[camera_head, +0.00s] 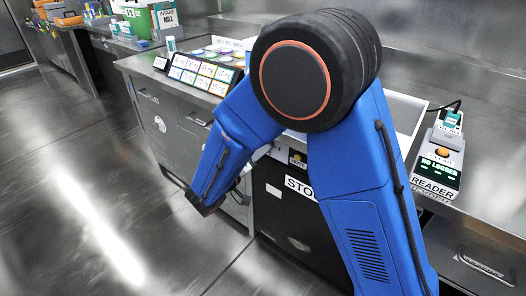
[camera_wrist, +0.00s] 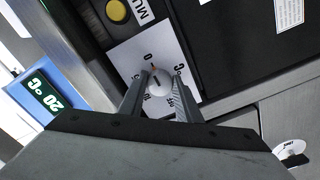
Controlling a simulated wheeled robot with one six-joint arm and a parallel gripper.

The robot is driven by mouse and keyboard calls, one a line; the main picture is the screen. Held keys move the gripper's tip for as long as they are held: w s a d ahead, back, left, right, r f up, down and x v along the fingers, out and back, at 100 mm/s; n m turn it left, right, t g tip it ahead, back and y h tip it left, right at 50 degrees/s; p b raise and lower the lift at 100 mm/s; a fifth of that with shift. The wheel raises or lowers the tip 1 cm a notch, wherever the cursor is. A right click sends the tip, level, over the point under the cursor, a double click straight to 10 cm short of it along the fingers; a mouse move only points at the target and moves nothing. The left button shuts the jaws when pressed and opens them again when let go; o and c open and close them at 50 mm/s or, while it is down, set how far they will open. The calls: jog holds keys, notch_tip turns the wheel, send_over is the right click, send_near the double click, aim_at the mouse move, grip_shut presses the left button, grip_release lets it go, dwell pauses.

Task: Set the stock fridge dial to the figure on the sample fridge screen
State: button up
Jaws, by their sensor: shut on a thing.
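In the wrist view, a round pale dial knob (camera_wrist: 158,85) sits on a white plate (camera_wrist: 125,58) with figures around it. A dark line shows on the knob and a small orange mark near the figure 0; I cannot tell the exact setting. My gripper (camera_wrist: 160,77) is shut on the knob, one finger on each side. In the head view, a dark fridge front (camera_head: 300,232) carries a label starting "STO" (camera_head: 299,187), partly behind my arm; the dial is hidden there.
In the wrist view, a yellow button (camera_wrist: 117,12) sits beside the dial plate. In the head view, a reader (camera_head: 437,166) showing "NO LOGGED" stands on the steel bench at right. Coloured cards (camera_head: 203,74) stand on the bench at left. The floor (camera_head: 90,190) at left is clear.

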jog(key=shift+f, duration=0.1)
jog(key=o, duration=1.1)
jog(key=shift+c, duration=0.2)
jog(key=shift+s+a, duration=0.1)
jog(key=v, duration=1.7)
jog(key=shift+s, duration=0.1)
